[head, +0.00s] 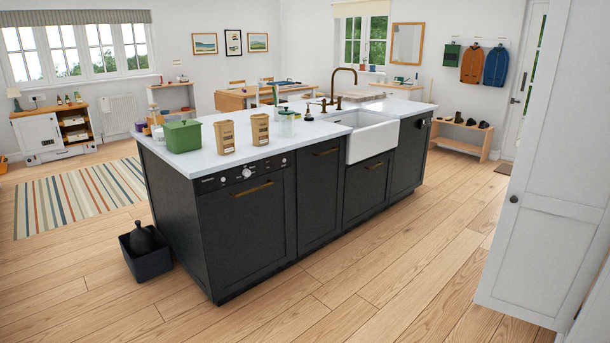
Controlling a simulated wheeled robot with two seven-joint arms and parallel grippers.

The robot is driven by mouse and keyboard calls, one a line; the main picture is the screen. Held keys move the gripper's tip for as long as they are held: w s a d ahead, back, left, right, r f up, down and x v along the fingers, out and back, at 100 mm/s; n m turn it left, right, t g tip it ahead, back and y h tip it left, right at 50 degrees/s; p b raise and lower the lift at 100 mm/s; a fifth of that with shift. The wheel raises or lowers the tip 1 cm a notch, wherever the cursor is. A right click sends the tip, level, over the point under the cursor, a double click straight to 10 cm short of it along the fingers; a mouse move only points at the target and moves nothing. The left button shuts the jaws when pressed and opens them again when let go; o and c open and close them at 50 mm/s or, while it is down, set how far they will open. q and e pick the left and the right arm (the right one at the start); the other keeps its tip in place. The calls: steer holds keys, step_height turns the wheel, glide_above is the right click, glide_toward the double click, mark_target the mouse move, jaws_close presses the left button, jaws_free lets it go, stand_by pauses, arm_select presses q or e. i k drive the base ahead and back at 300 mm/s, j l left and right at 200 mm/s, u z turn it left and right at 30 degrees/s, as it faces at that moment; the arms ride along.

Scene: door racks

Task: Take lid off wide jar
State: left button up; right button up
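A clear glass jar (287,127) stands upright on the white top of the kitchen island (320,129), just right of two brown bags. A pale greenish lid (288,113) appears to sit on top of it. The jar is small in the head view, so I cannot tell how the lid is seated or whether this is the wide jar. Neither of my grippers is in view.
Brown bags (224,138) and a green bin (182,137) stand on the island left of the jar. A white sink (372,139) and brass tap (334,87) are to its right. A black bin (146,263) stands by the island's left end. Floor in front is clear; a white door (555,190) stands right.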

mark_target(286, 112)
steer(key=i+u, duration=0.1)
steer(key=i, duration=0.85)
steer(key=i+l, duration=0.15)
steer(key=i, duration=0.75)
steer(key=i+l+u, duration=0.1)
steer(key=i+u, duration=0.2)
steer(key=i, duration=0.2)
steer(key=i+l+u, duration=0.35)
steer(key=i, duration=0.15)
steer(key=i+l+u, duration=0.3)
steer(key=i, duration=0.2)
